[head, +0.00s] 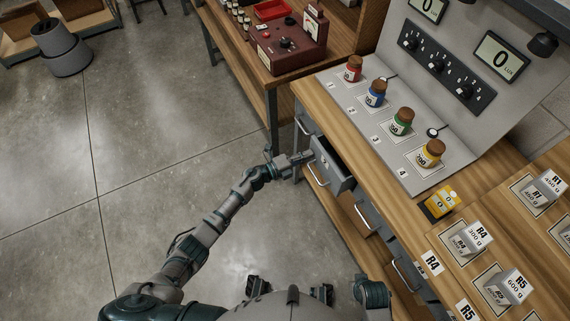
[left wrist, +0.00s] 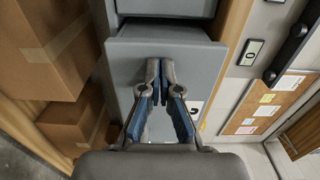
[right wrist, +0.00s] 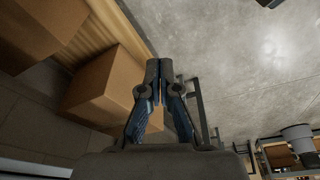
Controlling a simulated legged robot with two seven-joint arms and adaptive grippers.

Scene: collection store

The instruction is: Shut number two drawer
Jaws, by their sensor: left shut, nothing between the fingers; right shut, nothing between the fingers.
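The number two drawer (head: 335,171) is a grey drawer in the front of the wooden bench. It stands partly open, and its dark inside shows in the head view. In the left wrist view its grey front (left wrist: 125,65) fills the middle, with a number label partly hidden behind my fingers. My left gripper (head: 307,156) is shut and empty, its fingertips (left wrist: 160,62) at the drawer front; I cannot tell whether they touch. My right gripper (right wrist: 159,65) is shut and empty, away from the drawer.
Other grey drawers with bar handles (head: 363,222) line the bench front. The bench top (head: 395,208) holds colored jars, numbered cards and weights. Another table (head: 262,78) with a red-brown instrument (head: 290,45) stands behind. The concrete floor (head: 130,130) at left is clear. Cardboard boxes (right wrist: 112,90) show in the right wrist view.

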